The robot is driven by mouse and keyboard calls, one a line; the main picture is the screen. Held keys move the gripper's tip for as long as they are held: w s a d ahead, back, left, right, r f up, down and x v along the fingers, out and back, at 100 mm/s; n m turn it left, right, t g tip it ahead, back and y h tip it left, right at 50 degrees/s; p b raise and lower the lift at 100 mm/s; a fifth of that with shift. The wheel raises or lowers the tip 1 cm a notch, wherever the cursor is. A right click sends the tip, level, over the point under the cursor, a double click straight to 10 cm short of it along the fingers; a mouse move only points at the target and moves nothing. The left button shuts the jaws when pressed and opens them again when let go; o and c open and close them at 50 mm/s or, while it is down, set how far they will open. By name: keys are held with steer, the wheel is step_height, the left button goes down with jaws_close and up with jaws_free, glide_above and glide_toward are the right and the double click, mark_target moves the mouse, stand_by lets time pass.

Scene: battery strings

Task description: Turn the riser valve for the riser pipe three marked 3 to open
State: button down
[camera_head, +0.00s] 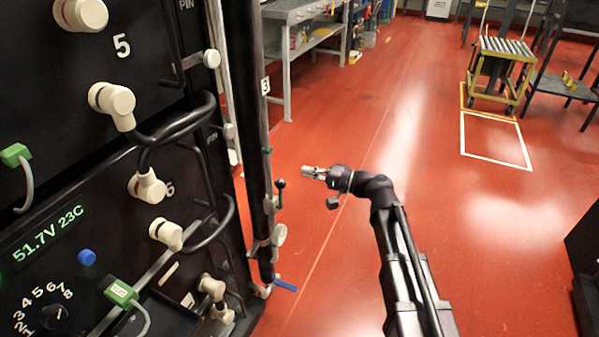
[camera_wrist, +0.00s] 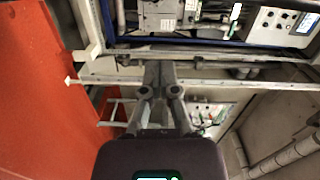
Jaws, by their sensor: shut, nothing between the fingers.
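A small white label marked 3 (camera_head: 265,85) sits on a slim grey riser pipe (camera_head: 267,125) along the right side of a dark upright post in the head view. Lower on this pipe is a small lever with a black knob (camera_head: 280,185), pointing up. Below it are a pale round disc (camera_head: 280,235) and a blue handle (camera_head: 285,285) lying roughly level near the foot. I cannot tell for sure which is the riser valve. My gripper (camera_head: 307,172) is right of the pipe, apart from it, shut and empty. Its closed fingers also show in the wrist view (camera_wrist: 159,72).
A black battery rack (camera_head: 150,70) with cream connectors and looped cables fills the left. A workbench (camera_head: 290,15) stands behind the post. The red floor (camera_head: 400,120) is open to the right, with a roller cart (camera_head: 500,65) farther back.

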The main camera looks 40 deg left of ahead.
steer(key=v, duration=0.7)
steer(key=shift+d, duration=0.35)
steer(key=shift+w, duration=0.15)
steer(key=w+a+n+g+h+p, duration=0.2)
steer(key=w+a+n+g+h, duration=0.1)
steer(key=w+n+g+h, duration=0.2)
steer(key=shift+w+a+r+n+g+h, duration=0.35)
steer(key=shift+n+g, duration=0.45)
steer(key=shift+g, duration=0.4)
steer(key=shift+s+f, duration=0.1)
steer(key=shift+s, duration=0.05)
